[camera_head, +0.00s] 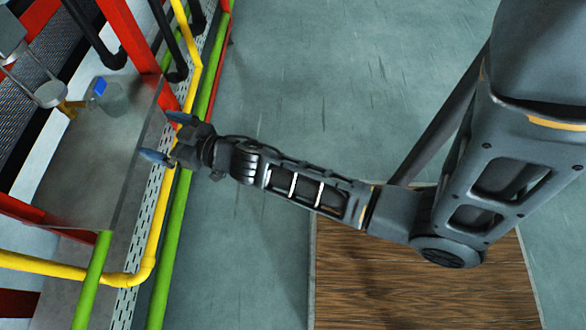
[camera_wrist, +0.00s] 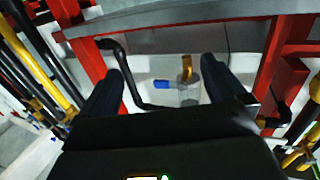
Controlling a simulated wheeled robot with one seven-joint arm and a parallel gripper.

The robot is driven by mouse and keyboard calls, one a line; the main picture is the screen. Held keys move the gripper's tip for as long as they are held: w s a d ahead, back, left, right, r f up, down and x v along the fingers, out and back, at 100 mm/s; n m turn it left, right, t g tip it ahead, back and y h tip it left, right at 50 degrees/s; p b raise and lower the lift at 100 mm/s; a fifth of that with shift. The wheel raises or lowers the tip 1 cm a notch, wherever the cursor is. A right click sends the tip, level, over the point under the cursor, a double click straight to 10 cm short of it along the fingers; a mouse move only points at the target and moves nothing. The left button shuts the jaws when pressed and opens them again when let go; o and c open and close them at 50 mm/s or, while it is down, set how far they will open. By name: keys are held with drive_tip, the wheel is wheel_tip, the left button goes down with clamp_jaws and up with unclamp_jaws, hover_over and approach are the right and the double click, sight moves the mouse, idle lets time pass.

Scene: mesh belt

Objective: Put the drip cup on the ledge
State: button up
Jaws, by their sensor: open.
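A small see-through grey cup (camera_head: 114,99), which looks like the drip cup, stands on a flat grey surface (camera_head: 75,165) at the upper left of the head view. A blue piece (camera_head: 100,86) shows right beside it; I cannot tell if they touch. In the wrist view the cup (camera_wrist: 188,93) shows between my fingers but farther off, with the blue piece to its left. My gripper (camera_head: 166,138) is open and empty, at the near edge of the grey surface and apart from the cup. I cannot tell for sure which surface is the ledge.
Yellow pipe (camera_head: 150,245), green rails (camera_head: 178,235) and a perforated strip (camera_head: 140,240) run along the near edge. A red post (camera_head: 130,40) and black bent pipes (camera_head: 95,35) stand near the cup. A dark mesh belt (camera_head: 40,90) lies beyond. The floor behind is clear.

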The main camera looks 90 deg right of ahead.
drive_tip(key=s+a+r+n+y, duration=0.1)
drive_tip(key=s+a+r+y, duration=0.1)
drive_tip(key=s+a, duration=0.55)
drive_tip(key=s+a+r+n+y, duration=0.15)
drive_tip(key=s+a, duration=0.35)
drive_tip(key=s, duration=0.5)
drive_tip(key=s+a+r+g+y, duration=0.1)
drive_tip(key=s+a+r+g, duration=0.1)
drive_tip(key=s+r, duration=0.8)
drive_tip(key=shift+s+a+r+n+y, duration=0.25)
drive_tip(key=shift+s+a+n+y, duration=0.15)
drive_tip(key=shift+s+a, duration=0.55)
